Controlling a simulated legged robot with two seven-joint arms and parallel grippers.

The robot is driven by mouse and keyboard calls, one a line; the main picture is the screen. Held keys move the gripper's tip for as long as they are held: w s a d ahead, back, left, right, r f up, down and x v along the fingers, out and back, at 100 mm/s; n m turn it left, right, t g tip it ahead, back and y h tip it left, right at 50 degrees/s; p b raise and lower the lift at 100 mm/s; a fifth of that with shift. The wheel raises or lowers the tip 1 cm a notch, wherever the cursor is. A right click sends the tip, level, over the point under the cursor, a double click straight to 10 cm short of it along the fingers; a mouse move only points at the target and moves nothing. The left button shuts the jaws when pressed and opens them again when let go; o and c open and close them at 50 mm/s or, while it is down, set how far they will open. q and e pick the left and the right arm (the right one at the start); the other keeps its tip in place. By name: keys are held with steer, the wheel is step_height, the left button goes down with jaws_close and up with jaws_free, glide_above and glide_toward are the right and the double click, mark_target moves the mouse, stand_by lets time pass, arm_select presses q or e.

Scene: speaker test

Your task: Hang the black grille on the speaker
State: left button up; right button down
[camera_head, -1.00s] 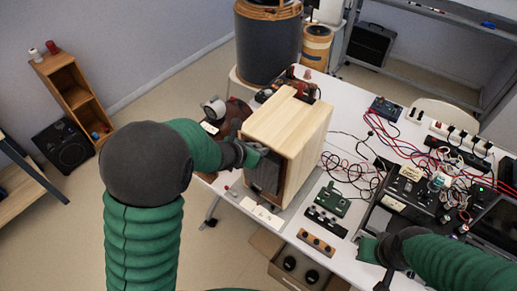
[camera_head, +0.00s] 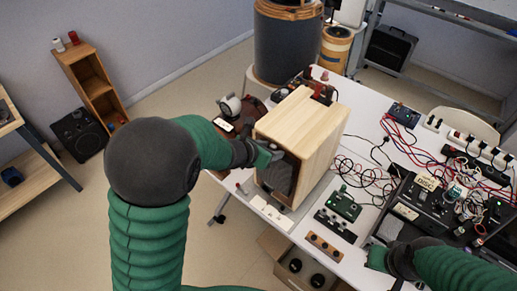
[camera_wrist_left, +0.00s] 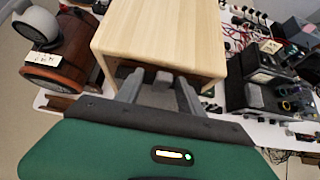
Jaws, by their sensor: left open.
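The speaker is a pale wooden box (camera_head: 305,120) standing on the white table, its front facing lower left. The black grille (camera_head: 281,178) shows as a dark panel at its front; I cannot tell whether it is seated or only leaning there. My left gripper (camera_head: 267,156) is at the upper part of the front. In the left wrist view its two grey fingers (camera_wrist_left: 160,90) are spread, just before the box's front edge (camera_wrist_left: 160,58). The grille is not clear in that view. My right gripper (camera_head: 378,257) is at the table's near edge, well right of the speaker; its jaws are unclear.
A red-brown device (camera_wrist_left: 62,62) stands left of the box. A green circuit board (camera_head: 343,204), small panels, a mixer (camera_head: 425,195) and tangled cables (camera_head: 360,172) crowd the table to the right. A cardboard box (camera_head: 283,246) is below the near edge.

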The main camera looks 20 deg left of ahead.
arm_select(q)
steer(key=p+v, duration=0.3)
steer(key=v, duration=1.3)
steer(key=a+f+n+g+y+b, duration=0.15)
steer(key=f+n, duration=0.25)
steer(key=n, duration=0.6)
steer(key=a+f+n+y+b, duration=0.2)
steer(key=f+n, duration=0.2)
steer(key=n, duration=0.5)
steer(key=s+d+f+n+g+b, duration=0.2)
steer(key=s+f+n, duration=0.7)
steer(key=n, duration=1.2)
steer(key=s+d+g, duration=0.2)
steer(key=g, duration=0.1)
steer(key=shift+d+f+b, duration=0.2)
steer(key=shift+f+b, duration=0.2)
